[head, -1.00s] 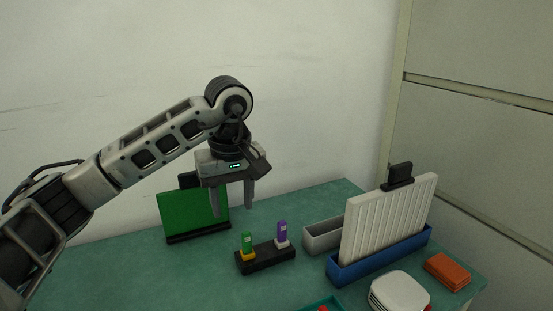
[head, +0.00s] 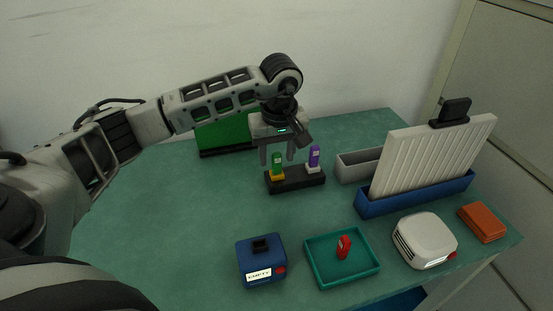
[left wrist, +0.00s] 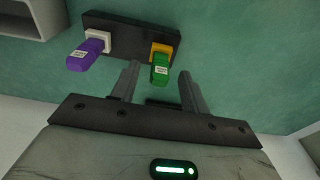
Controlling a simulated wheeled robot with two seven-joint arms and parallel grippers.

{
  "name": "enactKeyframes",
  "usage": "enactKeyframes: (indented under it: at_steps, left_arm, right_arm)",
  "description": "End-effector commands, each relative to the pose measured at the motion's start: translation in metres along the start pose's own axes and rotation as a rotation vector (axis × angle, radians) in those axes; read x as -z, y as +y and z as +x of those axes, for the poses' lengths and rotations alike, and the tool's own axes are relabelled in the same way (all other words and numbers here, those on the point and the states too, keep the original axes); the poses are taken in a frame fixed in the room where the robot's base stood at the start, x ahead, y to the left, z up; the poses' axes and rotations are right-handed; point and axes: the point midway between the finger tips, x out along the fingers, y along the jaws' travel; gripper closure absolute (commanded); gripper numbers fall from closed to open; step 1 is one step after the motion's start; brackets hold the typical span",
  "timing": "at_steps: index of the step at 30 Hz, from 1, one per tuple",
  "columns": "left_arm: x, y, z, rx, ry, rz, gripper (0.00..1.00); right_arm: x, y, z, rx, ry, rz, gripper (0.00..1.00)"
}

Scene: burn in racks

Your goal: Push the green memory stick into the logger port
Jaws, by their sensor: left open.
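The green memory stick (head: 277,163) stands upright in a yellow socket on the black holder (head: 297,181). It also shows in the left wrist view (left wrist: 160,70). My left gripper (head: 277,156) is open just above the holder, pointing down. In the left wrist view its two fingers (left wrist: 158,88) are on either side of the green stick, with gaps visible and no clear contact. A blue box (head: 262,266) with an "EMPTY" label and a black slot piece on top (head: 261,245) stands at the front; it looks like the logger. My right gripper is out of view.
A purple stick (head: 314,156) stands in the holder's white socket, close to the right finger. A teal tray (head: 322,279) holds a red item (head: 344,247). A white rounded device (head: 425,240) and a blue rack (head: 400,204) stand right. Table left of the blue box is clear.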

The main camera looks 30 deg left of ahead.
Motion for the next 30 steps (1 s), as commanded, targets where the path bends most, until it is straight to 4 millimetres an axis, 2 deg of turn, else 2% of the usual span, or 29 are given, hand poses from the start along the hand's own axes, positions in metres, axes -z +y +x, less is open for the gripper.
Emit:
enactKeyframes:
  at_steps: [6, 17, 18, 22, 23, 24, 25, 27, 30]
  left_arm:
    - [0.0, 0.0, 0.024, 0.001, -0.001, -0.001, 0.55]
    - [0.0, 0.0, 0.029, -0.001, 0.001, 0.0, 0.55]
    - [0.0, 0.0, 0.029, -0.001, 0.001, 0.0, 0.6]
    - [0.0, 0.0, 0.029, -0.001, 0.001, 0.0, 0.96]
    - [0.0, 0.0, 0.029, -0.001, 0.001, 0.0, 1.0]
    - [0.0, 0.0, 0.029, -0.001, 0.001, 0.0, 1.0]
    - [0.0, 0.0, 0.029, -0.001, 0.001, 0.0, 0.84]
    - [0.0, 0.0, 0.029, -0.001, 0.001, 0.0, 1.0]
    - [0.0, 0.0, 0.029, -0.001, 0.001, 0.0, 1.0]
  right_arm:
    - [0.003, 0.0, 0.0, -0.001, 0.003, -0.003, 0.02]
    - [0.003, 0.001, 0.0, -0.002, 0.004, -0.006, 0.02]
    - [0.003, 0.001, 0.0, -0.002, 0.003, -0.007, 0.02]
    - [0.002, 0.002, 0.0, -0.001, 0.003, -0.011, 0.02]
    - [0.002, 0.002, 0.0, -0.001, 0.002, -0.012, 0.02]
    - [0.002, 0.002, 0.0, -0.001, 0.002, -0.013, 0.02]
    - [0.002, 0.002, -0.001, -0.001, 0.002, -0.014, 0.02]
    - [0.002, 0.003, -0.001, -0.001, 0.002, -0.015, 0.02]
    - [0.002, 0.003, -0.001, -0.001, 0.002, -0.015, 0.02]
